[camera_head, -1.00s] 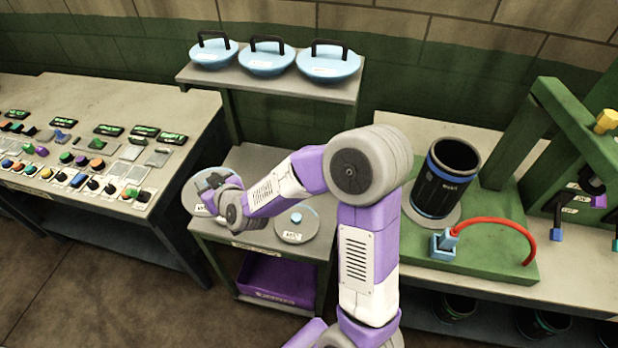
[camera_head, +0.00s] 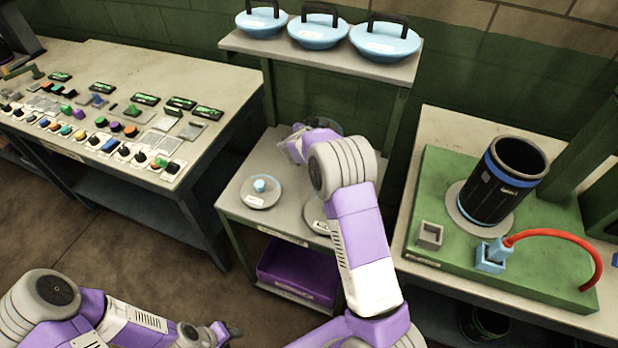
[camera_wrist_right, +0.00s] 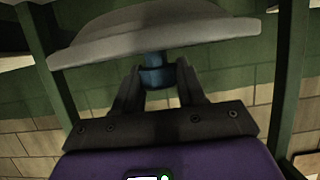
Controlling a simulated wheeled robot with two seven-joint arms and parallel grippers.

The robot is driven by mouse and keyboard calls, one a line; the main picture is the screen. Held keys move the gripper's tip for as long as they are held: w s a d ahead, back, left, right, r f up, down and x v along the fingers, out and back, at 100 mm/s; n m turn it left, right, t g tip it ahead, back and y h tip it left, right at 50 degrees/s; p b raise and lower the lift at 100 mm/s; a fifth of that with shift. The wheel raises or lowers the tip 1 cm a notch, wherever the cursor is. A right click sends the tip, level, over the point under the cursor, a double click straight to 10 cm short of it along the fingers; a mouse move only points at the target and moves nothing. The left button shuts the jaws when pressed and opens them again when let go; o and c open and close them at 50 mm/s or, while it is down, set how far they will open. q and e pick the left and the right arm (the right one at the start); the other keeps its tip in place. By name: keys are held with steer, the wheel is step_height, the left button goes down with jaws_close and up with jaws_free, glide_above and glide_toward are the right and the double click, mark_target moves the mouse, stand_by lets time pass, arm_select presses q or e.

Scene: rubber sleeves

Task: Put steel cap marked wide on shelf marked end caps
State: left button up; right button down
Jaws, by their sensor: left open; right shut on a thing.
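My right gripper (camera_wrist_right: 157,88) is shut on the blue knob (camera_wrist_right: 155,70) of a grey steel cap (camera_wrist_right: 150,35), its disc beyond the fingers. In the head view my right arm largely hides this gripper and the cap, near the back of the grey shelf (camera_head: 232,205). Any marking on the held cap is out of sight. Another steel cap (camera_head: 262,200) with a blue knob lies on that shelf at left. A further cap (camera_head: 313,214) is partly behind my right arm. The shelf's front label is too small to read. My left gripper (camera_head: 234,331) is open, low at the front.
Blue lids with black handles (camera_head: 319,32) stand on the upper shelf (camera_head: 250,46). A purple bin (camera_head: 290,270) sits below the grey shelf. A control bench (camera_head: 190,85) is at left. At right, a green fixture (camera_head: 440,215) carries a black sleeve (camera_head: 500,185) and a red hose (camera_head: 560,236).

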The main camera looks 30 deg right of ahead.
step_height(320, 180, down, 10)
steer(key=b, duration=0.3)
steer(key=shift+w+d+r, duration=0.1)
steer(key=c, duration=0.6)
jaws_free()
steer(key=shift+f, duration=0.2)
steer(key=shift+c, duration=0.2)
steer(key=shift+r, duration=0.1)
